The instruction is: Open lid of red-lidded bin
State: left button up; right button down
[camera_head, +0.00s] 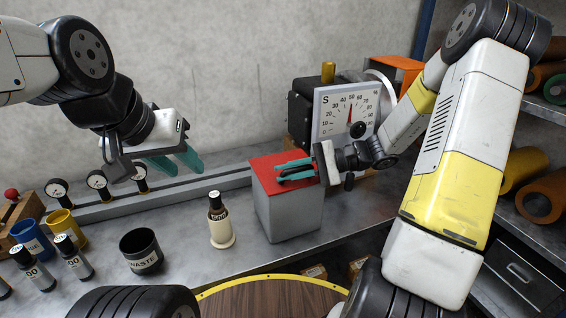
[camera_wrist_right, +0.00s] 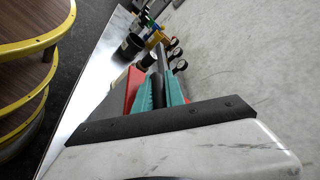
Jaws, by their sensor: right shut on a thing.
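The grey bin (camera_head: 290,217) stands on the metal bench, with its red lid (camera_head: 268,163) lying flat on top in the head view. My right gripper (camera_head: 284,172) reaches over the lid from the right. Its teal fingers are shut on the dark lid handle (camera_wrist_right: 157,85), seen between them in the right wrist view. Part of the red lid (camera_wrist_right: 134,86) shows beside the fingers there. My left gripper (camera_head: 178,160) hangs empty above the bench at the left, its teal fingers apart.
A bottle on a cream stand (camera_head: 221,226) and a black waste cup (camera_head: 141,251) stand left of the bin. A dial gauge (camera_head: 345,112) stands behind it. A shelf (camera_head: 545,112) holding rolls is at the right. A round wooden top (camera_head: 270,300) is in front.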

aim_at(280, 172)
jog(key=shift+r, duration=0.1)
jog(key=shift+w+r, duration=0.15)
jog(key=shift+r, duration=0.25)
jog(key=w+a+r+m+g+h, duration=0.1)
jog(key=w+r+m+g+h, duration=0.1)
jog(key=w+r+m, duration=0.2)
jog(key=shift+w+a+r+m, duration=0.25)
jog(key=shift+w+r+m, duration=0.2)
jog(key=shift+r, duration=1.1)
jog(key=shift+g, duration=0.3)
jog(key=c, duration=1.7)
grip_release()
jog(key=v, duration=0.7)
jog(key=shift+d, duration=0.4)
